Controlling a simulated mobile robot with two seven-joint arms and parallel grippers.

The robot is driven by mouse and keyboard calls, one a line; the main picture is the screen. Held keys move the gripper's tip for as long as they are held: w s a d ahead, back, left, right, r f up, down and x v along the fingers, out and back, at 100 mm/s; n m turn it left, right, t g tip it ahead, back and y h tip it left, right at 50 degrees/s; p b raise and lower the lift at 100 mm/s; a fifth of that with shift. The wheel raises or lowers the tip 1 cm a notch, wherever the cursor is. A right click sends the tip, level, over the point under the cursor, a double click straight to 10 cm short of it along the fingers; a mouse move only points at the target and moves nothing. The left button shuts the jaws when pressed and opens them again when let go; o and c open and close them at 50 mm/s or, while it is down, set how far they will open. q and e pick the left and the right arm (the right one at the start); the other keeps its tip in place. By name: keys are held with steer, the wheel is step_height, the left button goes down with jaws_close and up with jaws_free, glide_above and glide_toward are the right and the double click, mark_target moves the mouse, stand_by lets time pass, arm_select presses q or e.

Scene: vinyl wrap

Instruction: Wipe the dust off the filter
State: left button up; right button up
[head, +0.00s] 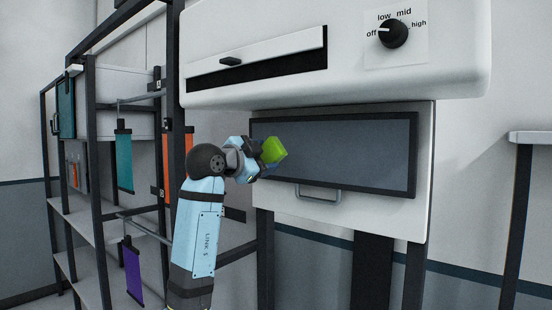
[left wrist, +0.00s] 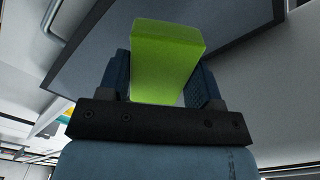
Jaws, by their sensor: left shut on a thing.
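My left gripper (head: 254,158) is shut on a green block-shaped sponge (head: 273,150). In the left wrist view the sponge (left wrist: 166,58) sits between the two dark fingers of the gripper (left wrist: 165,80). The filter (head: 345,150) looks like a grey-blue panel in a dark frame, set in the white machine front below the hood. The sponge is in front of the filter's left part in the head view; I cannot tell whether it touches. The filter (left wrist: 215,25) also shows behind the sponge in the left wrist view. Dust cannot be made out clearly. My right gripper is not in view.
A metal handle (head: 318,193) sticks out below the filter. The white hood (head: 440,75) with a knob (head: 393,33) overhangs it. A dark-framed rack (head: 90,170) with hanging teal (head: 124,160) and purple (head: 133,272) sheets stands at left. A ledge (head: 532,137) stands at right.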

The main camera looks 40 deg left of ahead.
arm_select(q)
steer(key=shift+s+r, duration=0.15)
steer(key=shift+r, duration=0.1)
steer(key=shift+w+d, duration=0.15)
steer(key=shift+w, duration=0.5)
steer(key=w, duration=0.2)
steer(key=shift+w+f, duration=0.1)
steer(key=shift+w, duration=0.3)
steer(key=shift+w+d, duration=0.1)
steer(key=shift+w, duration=0.65)
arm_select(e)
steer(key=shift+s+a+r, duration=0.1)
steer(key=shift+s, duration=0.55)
arm_select(q)
steer(key=shift+w+d+p, duration=0.1)
steer(key=shift+w+p, duration=0.5)
steer(key=shift+w, duration=0.15)
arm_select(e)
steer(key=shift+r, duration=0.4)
arm_select(q)
steer(key=shift+d, duration=0.1)
